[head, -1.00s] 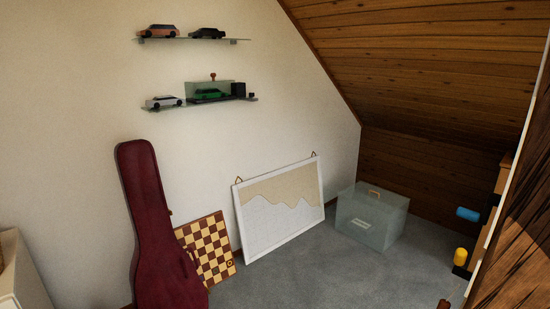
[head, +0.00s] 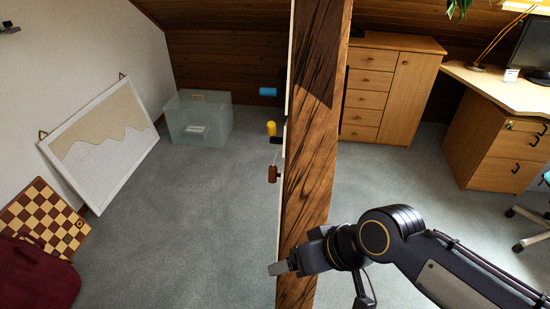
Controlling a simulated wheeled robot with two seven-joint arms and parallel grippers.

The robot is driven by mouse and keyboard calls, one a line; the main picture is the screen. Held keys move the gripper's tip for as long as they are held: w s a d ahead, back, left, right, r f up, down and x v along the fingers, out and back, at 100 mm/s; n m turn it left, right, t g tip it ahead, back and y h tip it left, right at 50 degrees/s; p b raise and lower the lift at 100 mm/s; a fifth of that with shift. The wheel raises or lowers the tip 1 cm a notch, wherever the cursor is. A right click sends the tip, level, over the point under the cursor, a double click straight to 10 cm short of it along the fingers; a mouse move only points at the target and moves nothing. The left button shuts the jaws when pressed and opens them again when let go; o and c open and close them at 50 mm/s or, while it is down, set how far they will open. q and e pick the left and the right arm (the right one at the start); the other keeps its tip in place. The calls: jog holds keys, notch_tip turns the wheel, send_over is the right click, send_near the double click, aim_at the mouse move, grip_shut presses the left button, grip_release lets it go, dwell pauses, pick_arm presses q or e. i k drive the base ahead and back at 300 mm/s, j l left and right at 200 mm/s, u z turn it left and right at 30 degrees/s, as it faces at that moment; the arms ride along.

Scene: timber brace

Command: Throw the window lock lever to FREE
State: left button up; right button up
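A dark-grained timber brace (head: 318,150) stands upright in the middle of the head view. Along its left side stick out a blue cylindrical grip (head: 268,91), a yellow grip (head: 271,128) and a red-brown handle (head: 273,174) on a thin rod. No FREE marking or label is readable, and I cannot tell which of these is the window lock lever. The face that carries them is seen almost edge-on. My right gripper (head: 279,268) is in front of the brace's lower part, pointing left, below the red-brown handle and apart from it. Its finger gap is not clear. My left gripper is out of view.
A clear box (head: 200,122), a framed board (head: 104,140), a checkered board (head: 45,220) and a dark red case (head: 35,275) lie along the left. A wooden cabinet (head: 390,88) and desk (head: 500,140) stand at right. Carpet left of the brace is clear.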

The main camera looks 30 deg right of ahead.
aim_at(270, 125)
jog(key=z, duration=1)
